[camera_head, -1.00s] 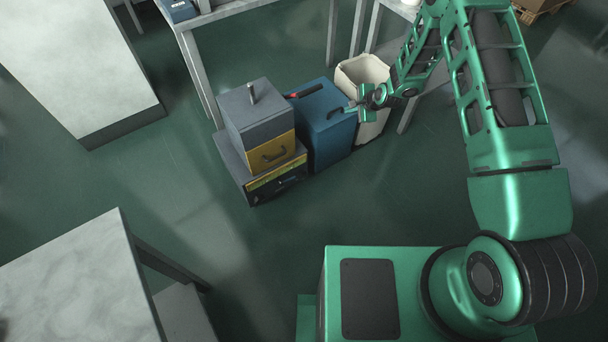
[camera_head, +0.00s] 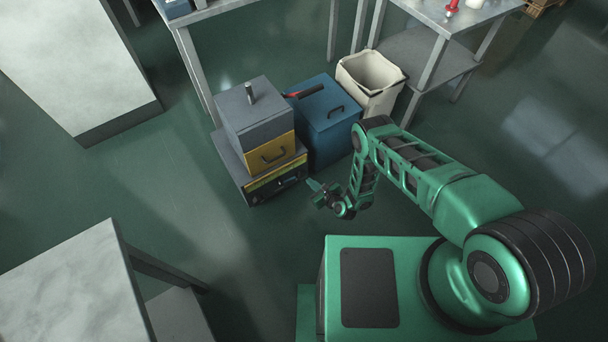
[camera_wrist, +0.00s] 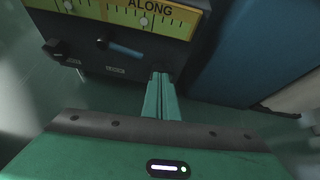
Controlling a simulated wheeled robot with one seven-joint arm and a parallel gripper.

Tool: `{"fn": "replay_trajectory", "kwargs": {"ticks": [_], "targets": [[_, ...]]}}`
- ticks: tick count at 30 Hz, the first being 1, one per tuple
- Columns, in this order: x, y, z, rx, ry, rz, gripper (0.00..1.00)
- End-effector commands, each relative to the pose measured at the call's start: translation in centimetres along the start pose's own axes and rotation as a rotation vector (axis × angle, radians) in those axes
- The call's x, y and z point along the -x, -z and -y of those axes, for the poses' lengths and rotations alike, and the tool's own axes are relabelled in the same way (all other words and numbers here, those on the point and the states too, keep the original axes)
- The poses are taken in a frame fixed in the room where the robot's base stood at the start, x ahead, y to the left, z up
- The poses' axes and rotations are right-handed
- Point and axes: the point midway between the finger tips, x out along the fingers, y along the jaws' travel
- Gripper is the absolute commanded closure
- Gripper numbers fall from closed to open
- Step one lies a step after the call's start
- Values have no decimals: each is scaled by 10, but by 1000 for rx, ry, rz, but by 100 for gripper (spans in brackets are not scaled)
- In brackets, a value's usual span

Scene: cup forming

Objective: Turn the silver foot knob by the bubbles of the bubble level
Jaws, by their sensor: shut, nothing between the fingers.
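The bubble level is a yellow scale strip marked ALONG (camera_wrist: 150,12) on the front of a dark lower unit (camera_head: 276,183). A pale bubble sits on its scale in the wrist view, but the top of the strip is cut off. Below it are a blue bar (camera_wrist: 125,48), small white labels and a small dark knob-like part (camera_wrist: 56,46) at the left. I cannot tell whether that part is the silver foot knob. My gripper (camera_wrist: 160,77) is shut and empty, its tips close to the unit's lower right front; contact is unclear. My gripper (camera_head: 313,186) also shows in the head view.
A grey and yellow box (camera_head: 262,125) stands on the unit. A blue box (camera_head: 325,120) stands close at its right, then a white bin (camera_head: 370,85). Tables stand around. Open floor (camera_head: 215,225) lies in front of the unit.

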Motion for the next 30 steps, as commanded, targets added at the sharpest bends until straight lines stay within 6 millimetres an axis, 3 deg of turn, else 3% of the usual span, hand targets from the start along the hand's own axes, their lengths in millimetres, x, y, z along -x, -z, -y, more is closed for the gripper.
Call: {"fn": "replay_trajectory", "kwargs": {"ticks": [2, 7, 24, 30], "targets": [[5, 15, -8, -41, 7, 7, 100], [8, 23, -11, -82, 19, 17, 100], [-40, -4, -1, -85, 25, 18, 100], [-48, -8, 0, -85, 26, 15, 100]]}}
